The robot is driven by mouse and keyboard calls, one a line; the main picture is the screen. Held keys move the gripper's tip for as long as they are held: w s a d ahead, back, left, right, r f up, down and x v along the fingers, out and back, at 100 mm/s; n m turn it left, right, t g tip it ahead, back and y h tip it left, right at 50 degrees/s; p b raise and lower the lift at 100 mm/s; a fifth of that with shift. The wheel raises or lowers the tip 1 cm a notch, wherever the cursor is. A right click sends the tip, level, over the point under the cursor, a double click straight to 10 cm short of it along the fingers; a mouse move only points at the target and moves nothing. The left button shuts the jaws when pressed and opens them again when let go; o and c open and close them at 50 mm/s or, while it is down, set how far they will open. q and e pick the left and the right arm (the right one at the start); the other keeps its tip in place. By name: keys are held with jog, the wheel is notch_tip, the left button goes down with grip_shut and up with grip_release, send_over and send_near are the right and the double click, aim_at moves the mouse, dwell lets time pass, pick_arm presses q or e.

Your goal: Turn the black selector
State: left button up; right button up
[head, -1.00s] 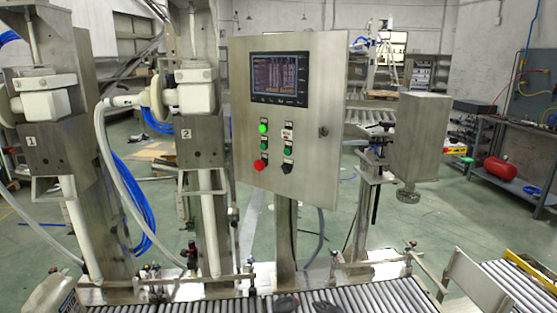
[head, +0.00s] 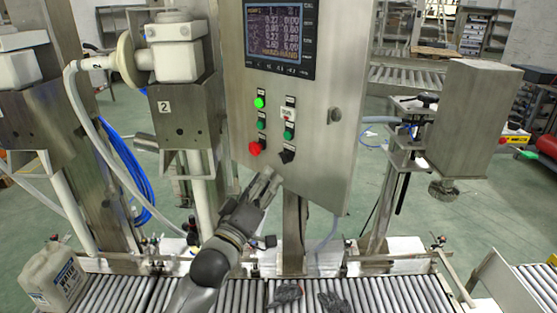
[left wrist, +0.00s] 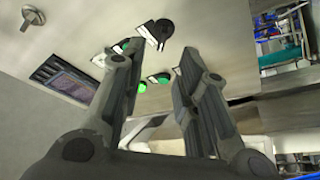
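The black selector (head: 287,156) is on the lower right of the button group on a steel control panel (head: 315,175). It also shows in the left wrist view (left wrist: 158,32), above and between the fingertips, with a pale label plate beside it. My left gripper (head: 270,178) is just below and left of the selector in the head view, fingers pointing up toward the panel. In the left wrist view its two fingers (left wrist: 162,52) are spread apart with nothing between them. The fingers appear apart from the selector. My right gripper is not in view.
A red button (head: 254,148) sits left of the selector, with a green button (head: 289,134) above it. A screen (head: 281,35) is higher up. A roller conveyor (head: 385,293) runs below, with a white jug (head: 53,278) and dark grey gloves (head: 333,301) on it.

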aim_at(281, 159)
pick_arm(q)
jog(key=p+x, duration=0.1)
jog(key=x, duration=0.5)
jog(key=shift+w+d, duration=0.15)
jog(key=shift+w, duration=0.1)
jog(key=shift+w+d, duration=0.1)
jog(key=shift+w, duration=0.15)
jog(key=shift+w+d, duration=0.1)
jog(key=shift+w, duration=0.05)
jog(key=shift+c, duration=0.2)
jog(key=c, duration=0.5)
jog(key=shift+r, duration=0.1)
grip_shut()
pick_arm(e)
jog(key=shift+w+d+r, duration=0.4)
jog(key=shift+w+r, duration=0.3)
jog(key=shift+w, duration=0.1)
